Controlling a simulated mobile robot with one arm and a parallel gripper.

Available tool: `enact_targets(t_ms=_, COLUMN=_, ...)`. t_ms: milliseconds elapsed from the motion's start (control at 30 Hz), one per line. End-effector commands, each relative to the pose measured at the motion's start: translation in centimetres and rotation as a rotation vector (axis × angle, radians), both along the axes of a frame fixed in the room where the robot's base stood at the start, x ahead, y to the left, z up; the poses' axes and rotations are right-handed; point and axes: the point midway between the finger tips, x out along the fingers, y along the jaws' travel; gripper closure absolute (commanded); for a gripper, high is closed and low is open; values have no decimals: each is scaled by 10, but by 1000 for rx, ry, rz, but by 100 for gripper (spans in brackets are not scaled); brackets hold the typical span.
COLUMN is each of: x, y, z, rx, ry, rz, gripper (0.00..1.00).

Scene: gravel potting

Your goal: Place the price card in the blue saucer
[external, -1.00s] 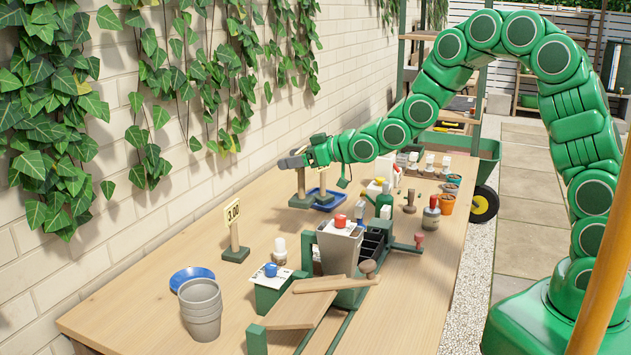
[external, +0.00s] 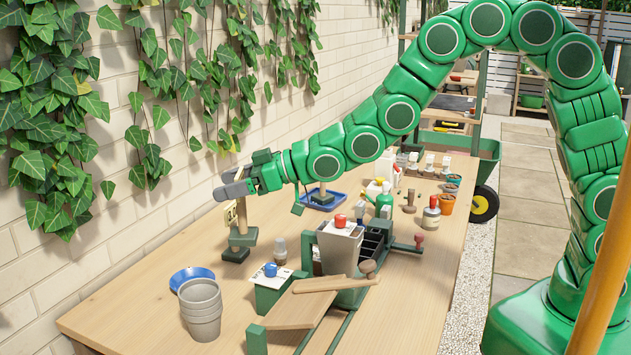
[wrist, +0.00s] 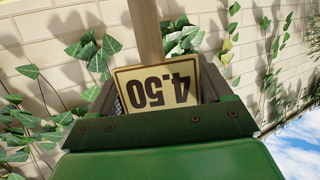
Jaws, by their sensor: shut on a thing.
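In the wrist view the held price card (wrist: 158,88) reads 4.50, upside down, between the jaws. The held card hangs roughly upright above the table. The blue saucer (external: 192,273) is a shallow round dish at the near left, lower in the picture than my gripper.
Stacked grey pots (external: 201,310) stand just in front of the saucer. A blue tray (external: 325,201) with another post stand lies farther back. A potting rig with a grey hopper (external: 338,247) fills the middle. The brick wall (external: 130,220) runs close along the left.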

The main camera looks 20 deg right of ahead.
Motion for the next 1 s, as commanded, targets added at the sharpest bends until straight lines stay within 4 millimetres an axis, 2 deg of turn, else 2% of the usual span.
enact_targets(t_ms=167, x=-2, y=9, z=-2, rx=1, ry=1, rz=8, gripper=81)
enact_targets(t_ms=767, x=38, y=64, z=-32, rx=1, ry=0, rz=7, gripper=81)
enact_targets(t_ms=1000, x=53, y=83, z=-50, rx=0, ry=2, rz=6, gripper=81)
